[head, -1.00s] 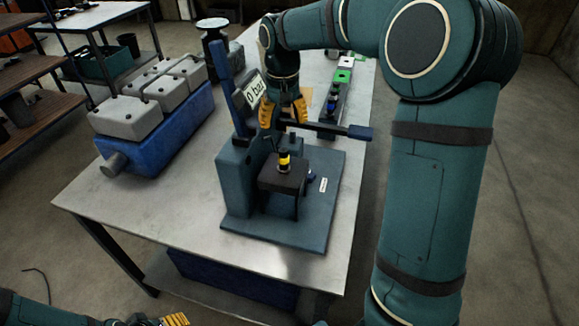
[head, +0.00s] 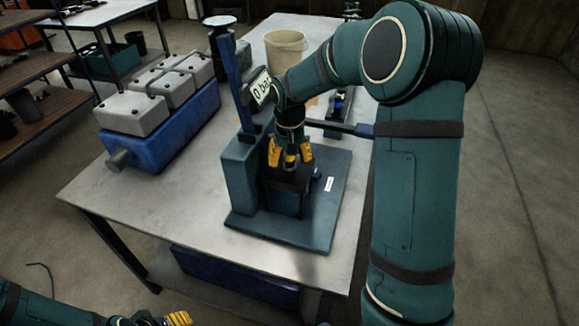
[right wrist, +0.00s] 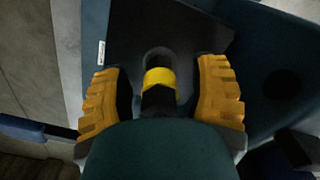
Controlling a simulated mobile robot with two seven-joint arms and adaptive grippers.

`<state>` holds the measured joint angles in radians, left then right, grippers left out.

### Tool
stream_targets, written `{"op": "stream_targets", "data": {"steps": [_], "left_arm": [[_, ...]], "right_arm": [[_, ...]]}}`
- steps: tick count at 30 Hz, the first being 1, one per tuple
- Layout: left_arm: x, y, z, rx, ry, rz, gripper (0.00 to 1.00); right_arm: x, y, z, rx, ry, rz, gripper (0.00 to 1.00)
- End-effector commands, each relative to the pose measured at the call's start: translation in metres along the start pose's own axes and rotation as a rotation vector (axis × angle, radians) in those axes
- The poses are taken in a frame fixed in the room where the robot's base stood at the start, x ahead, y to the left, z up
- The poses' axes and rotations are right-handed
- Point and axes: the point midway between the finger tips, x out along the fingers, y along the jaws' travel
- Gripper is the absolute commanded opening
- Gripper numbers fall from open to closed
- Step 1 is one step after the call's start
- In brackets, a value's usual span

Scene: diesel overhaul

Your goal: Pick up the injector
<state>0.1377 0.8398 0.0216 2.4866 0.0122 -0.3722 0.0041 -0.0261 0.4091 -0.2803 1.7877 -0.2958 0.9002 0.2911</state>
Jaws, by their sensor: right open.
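The injector (head: 290,162), a small dark cylinder with a yellow band, stands upright on the dark block of the test stand (head: 240,180). It also shows in the right wrist view (right wrist: 159,78), with its base at a round opening in the block. My right gripper (head: 290,153) is above the block, pointing down, with its orange fingers on either side of the injector. In the right wrist view both fingers are apart, with gaps to the injector. My left gripper (head: 176,319) shows only partly at the bottom edge of the head view; its opening is unclear.
The stand's gauge (head: 261,90) reads "0 bar", and its lever (head: 340,127) sticks out to the right beside my right wrist. A blue and grey engine (head: 160,115) sits left on the table. A beige bucket (head: 285,47) stands behind. The table's front is clear.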

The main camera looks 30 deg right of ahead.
Motion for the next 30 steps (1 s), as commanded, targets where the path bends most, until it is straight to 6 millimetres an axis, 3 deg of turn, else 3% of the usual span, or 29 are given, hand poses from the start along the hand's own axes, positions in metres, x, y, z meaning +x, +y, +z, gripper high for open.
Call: {"op": "stream_targets", "data": {"steps": [8,13,24,30], "left_arm": [[0.0,0.0,0.0,0.0,0.0,0.0,0.56],[0.0,0.0,0.0,0.0,0.0,0.0,0.56],[0.0,0.0,0.0,0.0,0.0,0.0,0.56],[-0.002,0.001,0.0,0.0,0.0,0.0,0.56]], "right_arm": [[0.002,0.0,0.0,0.0,0.0,0.0,0.58],[0.001,0.0,0.0,0.0,0.001,0.0,0.0],[0.0,0.0,0.0,0.0,0.001,0.0,0.0],[-0.013,0.0,-0.001,0.0,0.003,-0.001,0.0]]}}
